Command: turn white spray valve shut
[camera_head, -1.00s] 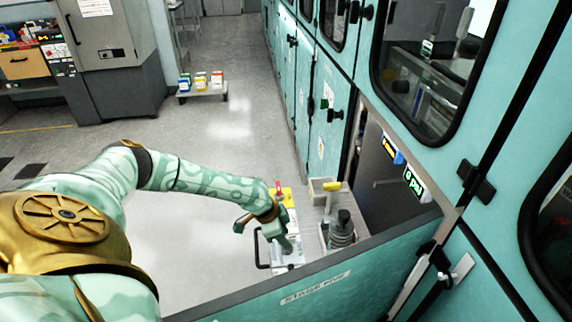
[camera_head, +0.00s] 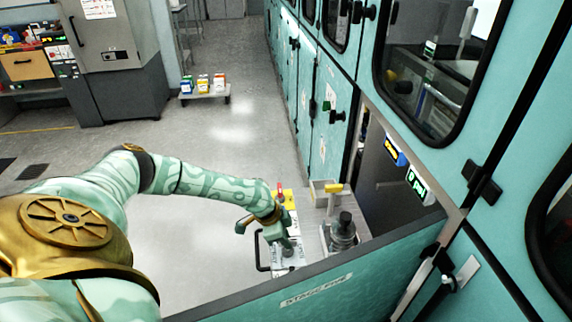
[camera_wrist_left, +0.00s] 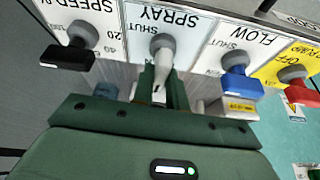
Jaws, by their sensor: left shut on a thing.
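The white spray valve (camera_wrist_left: 161,62) is in the middle of the left wrist view, on a white panel marked SPRAY, with a SHUT mark beside its grey hub. Its white lever points from the hub toward my gripper, slightly slanted. My left gripper (camera_wrist_left: 163,88) is shut on this lever, one green finger on each side. The fingers and palm hide the lever's lower end. In the head view my left gripper (camera_head: 287,243) reaches down at the valve panel; the valve itself is too hidden there to make out. My right gripper is not in view.
In the wrist view a black speed valve (camera_wrist_left: 68,55) is at left, a blue flow valve (camera_wrist_left: 238,83) and a red pump valve (camera_wrist_left: 295,88) at right.

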